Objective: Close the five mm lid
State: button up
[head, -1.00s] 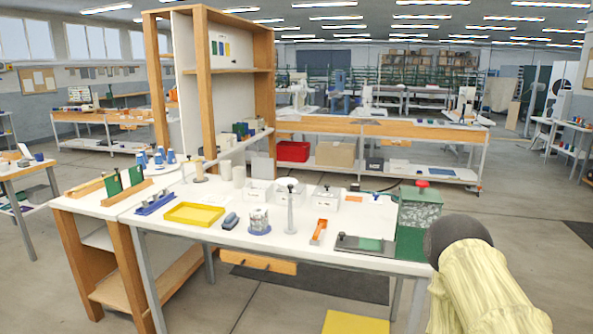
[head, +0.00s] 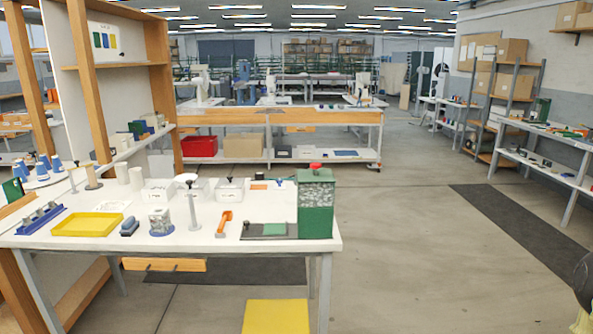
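Three small white boxes stand in a row towards the back of the white worktable: a left box (head: 158,193), a middle box (head: 204,190) and a right box (head: 231,189). Their front labels are too small to read, so I cannot tell which is the five mm one. A small dark knob shows above the right box. The lids' positions are not clear at this distance. A white post with a dark knob (head: 193,208) stands in front of the middle box and partly hides it. My gripper is out of view; only part of my arm shows at the right edge.
On the worktable (head: 285,258) are a yellow tray (head: 87,224), an orange-handled tool (head: 223,222), a dark plate with a green pad (head: 275,229) and a tall green container with a red knob (head: 315,205). Open floor (head: 420,250) lies to the right.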

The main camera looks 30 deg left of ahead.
aim_at(161, 166)
jog(key=i, duration=7.55)
jog(key=u, duration=4.55)
jog(key=i, duration=0.55)
jog(key=z, duration=0.05)
